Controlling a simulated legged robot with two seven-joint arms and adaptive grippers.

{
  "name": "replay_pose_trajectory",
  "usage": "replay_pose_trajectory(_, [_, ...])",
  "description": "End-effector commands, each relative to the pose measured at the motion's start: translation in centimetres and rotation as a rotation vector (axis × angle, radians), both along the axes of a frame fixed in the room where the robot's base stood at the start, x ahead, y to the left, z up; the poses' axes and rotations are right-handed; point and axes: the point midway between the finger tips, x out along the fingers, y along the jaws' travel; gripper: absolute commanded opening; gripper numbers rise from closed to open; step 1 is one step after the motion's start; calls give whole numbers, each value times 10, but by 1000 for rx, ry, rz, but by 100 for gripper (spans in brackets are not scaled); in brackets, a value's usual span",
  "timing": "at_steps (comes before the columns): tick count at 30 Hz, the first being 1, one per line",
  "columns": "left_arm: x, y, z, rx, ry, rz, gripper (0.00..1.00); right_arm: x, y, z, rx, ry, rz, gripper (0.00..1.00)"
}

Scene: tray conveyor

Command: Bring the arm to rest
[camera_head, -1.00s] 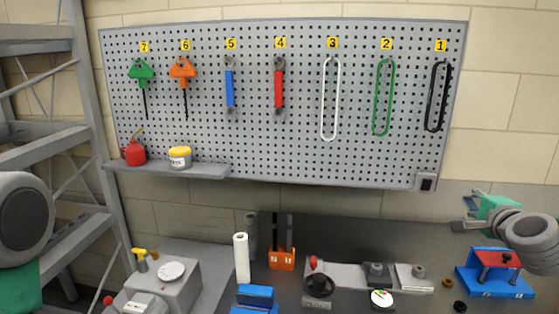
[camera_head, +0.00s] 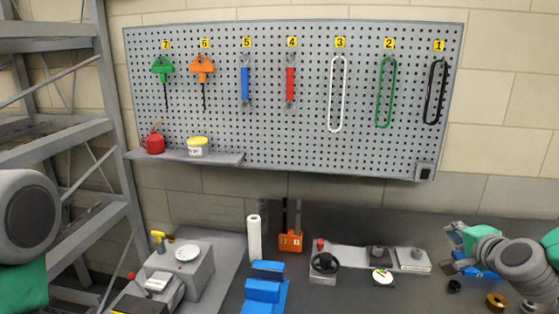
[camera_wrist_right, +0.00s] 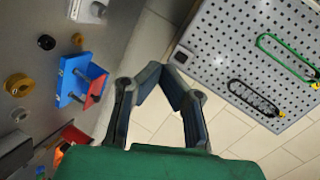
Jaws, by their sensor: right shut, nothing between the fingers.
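My right gripper (camera_head: 452,250) is at the right edge of the bench in the head view, with its green body and grey arm behind it. In the right wrist view its two dark fingers (camera_wrist_right: 158,72) meet at the tips with nothing between them. It is in front of a blue fixture (camera_head: 487,274) in the head view and hides most of it. The fixture, with its red part, shows clear of the fingers in the right wrist view (camera_wrist_right: 78,68). Part of my left arm (camera_head: 28,215) shows at the left edge; its gripper is out of view.
A pegboard (camera_head: 310,150) with hanging tools stands behind the bench (camera_head: 340,292). A grey machine (camera_head: 190,268), paper roll (camera_head: 254,240), blue blocks (camera_head: 265,290) and orange holder (camera_head: 290,242) stand on the left and middle. A brass ring (camera_head: 495,300) lies near my right arm.

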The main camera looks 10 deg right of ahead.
Motion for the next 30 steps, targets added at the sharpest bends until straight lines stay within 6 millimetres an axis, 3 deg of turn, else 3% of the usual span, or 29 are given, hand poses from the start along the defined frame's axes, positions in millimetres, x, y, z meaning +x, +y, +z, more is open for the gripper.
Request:
replay_pose_trajectory(5, [-1,0,0,0,1,-1,82,-23,36,-51,-121,162,132,0])
replay_pose_trajectory(10, [-1,0,0,0,2,-1,82,-67,82,-120,-273,384,331,0])
replay_pose_trajectory(15, [-1,0,0,0,1,-1,82,-156,132,-201,-455,669,628,0])
replay_pose_trajectory(18, [-1,0,0,0,1,-1,82,-212,151,-234,-536,811,799,0])
replay_pose_trajectory(21, [-1,0,0,0,1,0,82,-263,163,-256,-596,925,953,0])
replay_pose_trajectory(27, [-1,0,0,0,1,0,82,-355,172,-281,-675,1105,1232,0])
replay_pose_trajectory(29, [-1,0,-2,0,1,0,82,-378,173,-286,-693,1146,1308,0])
replay_pose_trajectory(30, [0,0,-17,0,0,-1,82,-368,172,-301,-697,1127,1288,0])
